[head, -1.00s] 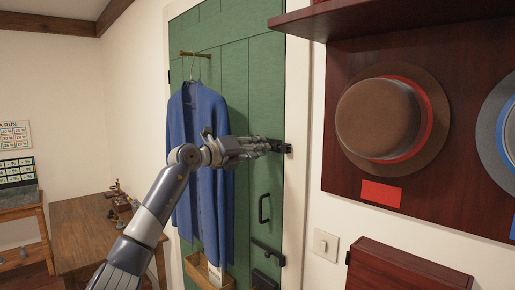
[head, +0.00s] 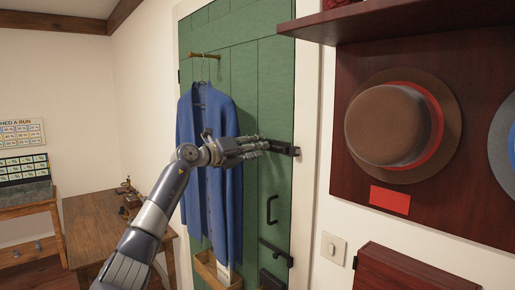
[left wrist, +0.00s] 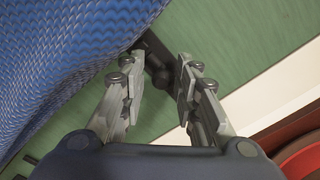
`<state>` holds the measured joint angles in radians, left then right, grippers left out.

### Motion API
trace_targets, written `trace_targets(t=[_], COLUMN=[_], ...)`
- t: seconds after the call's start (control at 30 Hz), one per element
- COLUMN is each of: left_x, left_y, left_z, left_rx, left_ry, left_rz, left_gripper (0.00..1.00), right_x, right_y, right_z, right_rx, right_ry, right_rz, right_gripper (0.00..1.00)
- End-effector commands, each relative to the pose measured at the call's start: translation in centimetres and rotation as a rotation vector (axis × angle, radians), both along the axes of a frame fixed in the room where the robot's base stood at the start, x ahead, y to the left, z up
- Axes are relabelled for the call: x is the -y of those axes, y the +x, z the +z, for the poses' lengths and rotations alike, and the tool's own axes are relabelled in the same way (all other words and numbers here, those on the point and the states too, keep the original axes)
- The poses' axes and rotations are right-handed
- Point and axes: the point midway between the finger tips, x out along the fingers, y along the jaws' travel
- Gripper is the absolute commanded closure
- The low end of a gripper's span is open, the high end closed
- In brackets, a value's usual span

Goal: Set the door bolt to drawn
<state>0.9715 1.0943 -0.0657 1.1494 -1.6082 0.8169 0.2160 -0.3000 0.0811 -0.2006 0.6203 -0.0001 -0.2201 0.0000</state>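The green door (head: 244,110) has a black door bolt (head: 287,149) at its right edge, by the white frame. In the left wrist view the bolt's dark knob (left wrist: 160,76) sits between my fingers, with a gap on its left; contact on the right is unclear. My left gripper (head: 263,145) reaches across the front of the blue coat to the bolt; its fingers (left wrist: 158,82) are apart. The fingers hide part of the bolt in the head view. My right gripper is not in view.
The blue coat (head: 205,150) hangs on the door beside my left wrist. Below the bolt are a black handle (head: 271,209) and another black latch (head: 275,252). A dark red shelf board (head: 350,22) juts out at upper right, above a brown hat (head: 385,122).

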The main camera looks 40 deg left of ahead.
Motion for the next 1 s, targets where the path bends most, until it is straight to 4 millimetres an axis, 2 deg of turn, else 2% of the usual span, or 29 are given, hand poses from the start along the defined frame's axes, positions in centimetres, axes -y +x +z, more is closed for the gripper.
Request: trace_targets(t=[0.47, 1.0], left_x=[-0.1, -0.5], left_y=[-0.6, -5.5], left_z=[-0.2, -0.4], left_rx=[-0.004, -0.007], left_ry=[0.0, -0.001], left_rz=[-0.001, -0.001], left_gripper=[0.62, 0.62], right_x=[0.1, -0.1], right_y=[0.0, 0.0], right_z=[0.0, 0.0], right_rx=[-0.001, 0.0], right_ry=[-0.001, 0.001], right_rz=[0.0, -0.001], right_gripper=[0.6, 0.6])
